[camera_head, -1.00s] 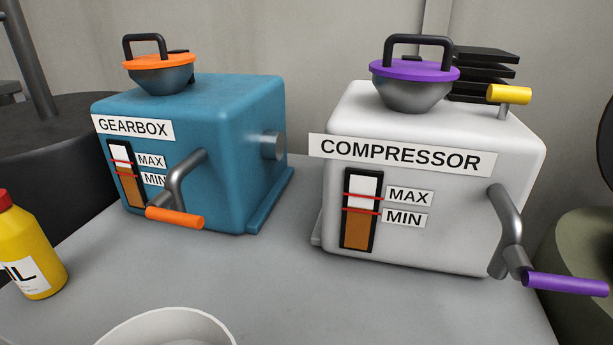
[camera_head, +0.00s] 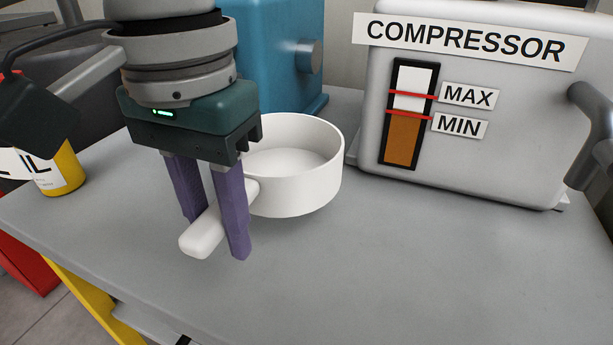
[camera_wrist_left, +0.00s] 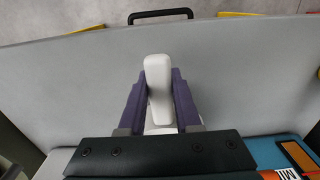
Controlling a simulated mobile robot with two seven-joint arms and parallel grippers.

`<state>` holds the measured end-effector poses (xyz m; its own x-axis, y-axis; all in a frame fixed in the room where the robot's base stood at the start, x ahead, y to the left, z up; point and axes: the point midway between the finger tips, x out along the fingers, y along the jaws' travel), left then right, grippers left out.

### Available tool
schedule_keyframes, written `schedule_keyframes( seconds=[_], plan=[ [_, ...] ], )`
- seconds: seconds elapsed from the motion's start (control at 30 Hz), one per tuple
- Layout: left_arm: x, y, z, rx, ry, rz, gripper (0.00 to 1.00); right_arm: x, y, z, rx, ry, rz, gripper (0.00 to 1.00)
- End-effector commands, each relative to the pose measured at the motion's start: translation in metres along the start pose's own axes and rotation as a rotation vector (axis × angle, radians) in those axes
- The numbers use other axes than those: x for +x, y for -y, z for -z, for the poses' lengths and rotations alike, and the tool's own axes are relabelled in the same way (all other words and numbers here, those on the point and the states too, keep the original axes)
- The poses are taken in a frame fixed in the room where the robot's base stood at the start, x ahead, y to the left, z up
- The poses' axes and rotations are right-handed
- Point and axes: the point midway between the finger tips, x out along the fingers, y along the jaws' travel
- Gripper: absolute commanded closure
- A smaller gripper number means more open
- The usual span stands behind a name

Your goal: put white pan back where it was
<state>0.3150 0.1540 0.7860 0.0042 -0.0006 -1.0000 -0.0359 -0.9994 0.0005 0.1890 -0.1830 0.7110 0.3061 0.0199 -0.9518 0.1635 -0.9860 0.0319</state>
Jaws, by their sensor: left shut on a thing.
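The white pan (camera_head: 310,185) is in the middle of the head view, upright, over the grey tabletop in front of the compressor. Its handle (camera_head: 203,232) points toward the front left. My left gripper (camera_head: 215,235) comes down from above with its purple fingers on either side of the handle and is shut on it. The handle also shows between the fingers in the left wrist view (camera_wrist_left: 158,85). I cannot tell whether the pan touches the table or hangs just above it. The inside of the pan looks empty. My right gripper is not in view.
The white compressor (camera_head: 500,140) stands behind right of the pan, and the blue gearbox (camera_head: 275,60) behind it. A yellow oil bottle (camera_head: 62,168) stands at the left, partly hidden by my arm. The grey table (camera_head: 400,270) is clear in front and to the right.

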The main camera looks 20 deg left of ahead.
Motion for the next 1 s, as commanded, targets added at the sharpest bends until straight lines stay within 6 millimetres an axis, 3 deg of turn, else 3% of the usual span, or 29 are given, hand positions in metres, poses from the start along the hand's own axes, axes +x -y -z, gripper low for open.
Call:
schedule_keyframes(
  seconds=[0.27, 0.67, 0.7, 0.93, 1.0],
  plan=[
    [0.049, 0.001, 0.001, -0.001, -0.001, 0.002, 1.00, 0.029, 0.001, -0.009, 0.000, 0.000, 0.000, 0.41],
    [0.049, 0.000, 0.003, 0.000, 0.000, 0.000, 1.00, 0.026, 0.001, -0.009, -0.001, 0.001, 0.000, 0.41],
    [0.049, 0.000, 0.003, 0.001, -0.001, 0.001, 0.64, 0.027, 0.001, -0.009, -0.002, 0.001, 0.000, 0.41],
    [0.049, 0.000, 0.003, 0.000, -0.001, 0.001, 0.38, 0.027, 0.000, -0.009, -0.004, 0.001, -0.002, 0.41],
    [0.049, 0.000, 0.003, 0.000, -0.001, 0.001, 0.38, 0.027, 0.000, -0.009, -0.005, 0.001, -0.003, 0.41]
  ],
)
